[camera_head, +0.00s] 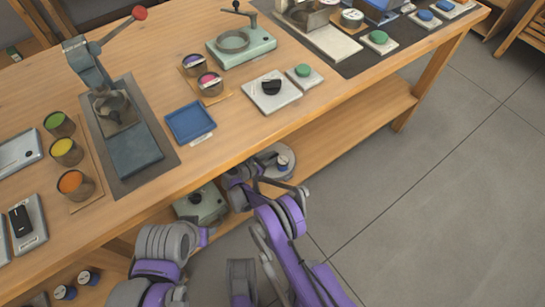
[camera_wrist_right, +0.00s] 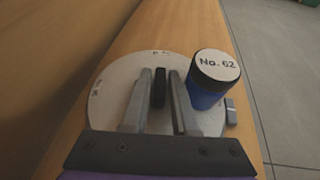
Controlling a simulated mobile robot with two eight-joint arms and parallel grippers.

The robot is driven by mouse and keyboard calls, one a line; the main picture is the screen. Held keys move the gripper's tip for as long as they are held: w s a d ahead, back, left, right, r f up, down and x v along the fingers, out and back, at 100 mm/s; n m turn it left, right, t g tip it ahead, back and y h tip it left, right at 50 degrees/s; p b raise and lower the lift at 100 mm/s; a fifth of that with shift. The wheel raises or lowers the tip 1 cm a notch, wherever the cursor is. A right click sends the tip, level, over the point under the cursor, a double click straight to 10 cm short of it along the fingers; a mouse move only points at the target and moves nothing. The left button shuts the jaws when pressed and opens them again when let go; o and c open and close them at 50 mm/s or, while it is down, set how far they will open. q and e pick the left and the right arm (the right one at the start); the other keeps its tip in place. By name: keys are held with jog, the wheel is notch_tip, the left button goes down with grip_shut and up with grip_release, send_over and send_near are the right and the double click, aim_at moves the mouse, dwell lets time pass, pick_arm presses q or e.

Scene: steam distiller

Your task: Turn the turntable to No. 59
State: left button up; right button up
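The turntable (camera_wrist_right: 103,105) is a round pale disc with small labels on its rim, too small to read. A dark upright bar (camera_wrist_right: 159,88) stands on it. A blue jar (camera_wrist_right: 204,98) with a black lid marked "No. 62" stands at its right side. My right gripper (camera_wrist_right: 160,85) has its two fingers on either side of the bar, with a narrow gap showing. In the head view the turntable (camera_head: 289,173) sits on the lower shelf, partly hidden by my right gripper (camera_head: 268,165) and the table edge. No. 59 is not readable.
The wooden workbench (camera_head: 235,140) overhangs the lower shelf (camera_head: 340,125). A green-grey device (camera_head: 203,205) stands on the shelf left of the turntable. Small jars (camera_head: 66,292) are lower left. The tabletop holds a lever press, a blue tray (camera_head: 190,121) and colored cups. The floor at right is clear.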

jog(key=shift+a, duration=0.1)
jog(key=p+v, duration=0.2)
jog(key=v, duration=0.8)
jog(key=shift+s+a+r, duration=0.15)
jog(key=shift+s+a, duration=0.05)
jog(key=shift+s, duration=0.05)
